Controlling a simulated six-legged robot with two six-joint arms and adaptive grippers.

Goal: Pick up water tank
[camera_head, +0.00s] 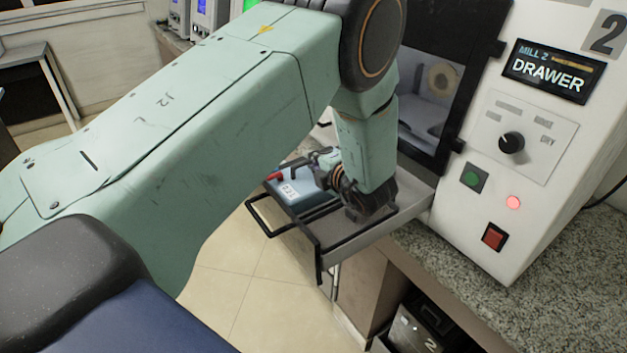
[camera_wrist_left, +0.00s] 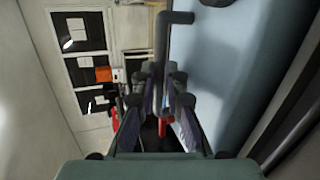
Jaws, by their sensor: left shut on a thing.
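The water tank appears to be the light-blue box (camera_head: 305,198) with a white label and a red part, sitting in the pulled-out drawer (camera_head: 385,222) of the mill. My left arm reaches over from the left, and its gripper (camera_head: 326,172) is down at the tank, partly hiding it. In the left wrist view the tank's pale blue side (camera_wrist_left: 230,50) fills the right. There my left gripper (camera_wrist_left: 163,80) is shut on the tank's grey bar handle (camera_wrist_left: 161,45), with a finger on either side. The tank's far side and underside are hidden. My right gripper is not in view.
The white mill (camera_head: 530,130), marked 2 and DRAWER, stands right of the drawer with a red light lit. The drawer's black rail handle (camera_head: 285,232) sticks out over the floor. A speckled counter (camera_head: 470,275) runs below the mill. A dark box (camera_head: 420,330) marked 2 sits lower down.

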